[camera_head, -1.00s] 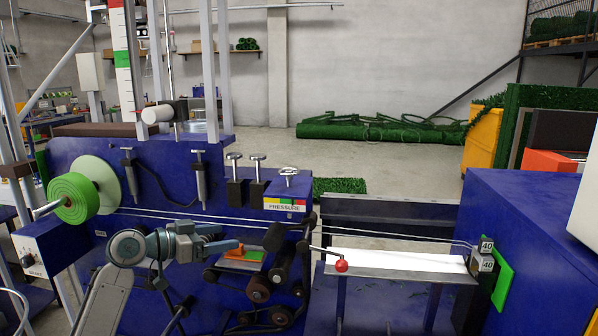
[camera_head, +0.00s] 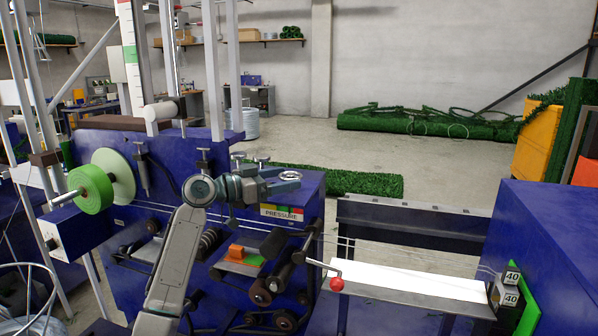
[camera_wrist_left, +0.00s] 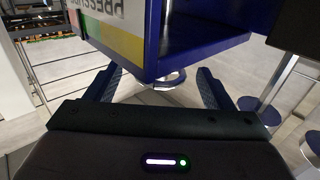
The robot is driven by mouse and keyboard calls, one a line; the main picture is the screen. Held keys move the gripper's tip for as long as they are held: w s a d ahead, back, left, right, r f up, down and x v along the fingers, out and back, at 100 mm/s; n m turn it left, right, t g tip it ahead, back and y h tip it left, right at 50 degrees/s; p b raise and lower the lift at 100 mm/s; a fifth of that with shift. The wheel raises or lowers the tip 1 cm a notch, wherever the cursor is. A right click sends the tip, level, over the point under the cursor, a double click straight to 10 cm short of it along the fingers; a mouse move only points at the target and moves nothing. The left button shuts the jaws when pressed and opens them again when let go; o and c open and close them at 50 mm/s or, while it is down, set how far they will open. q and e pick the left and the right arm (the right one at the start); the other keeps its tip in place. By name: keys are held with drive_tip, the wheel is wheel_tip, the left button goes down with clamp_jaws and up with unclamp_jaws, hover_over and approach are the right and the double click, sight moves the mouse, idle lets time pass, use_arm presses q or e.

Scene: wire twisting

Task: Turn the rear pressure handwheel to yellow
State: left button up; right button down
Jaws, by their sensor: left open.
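The pressure handwheel (camera_head: 289,174) is a small silver ring on top of the blue machine, above a PRESSURE label (camera_head: 282,213) with a yellow, green and red strip. Which colour it is set to cannot be read. My left gripper (camera_head: 280,185) is open right at the handwheel, partly covering it in the head view. In the left wrist view the silver handwheel (camera_wrist_left: 166,80) lies between the two spread fingers (camera_wrist_left: 156,88), partly hidden behind the blue housing. I cannot tell whether the fingers touch it. My right gripper is not in view.
Two T-shaped handles (camera_head: 262,160) stand just left behind my gripper. A green reel (camera_head: 90,188) is at the left. A red-knobbed lever (camera_head: 337,285) and a white tray are at the right.

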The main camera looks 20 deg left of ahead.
sight(297, 173)
use_arm(q)
drive_tip(key=shift+p+x, duration=0.5)
drive_tip(key=shift+x, duration=1.75)
drive_tip(key=shift+c, duration=0.2)
drive_tip(key=c, duration=0.9)
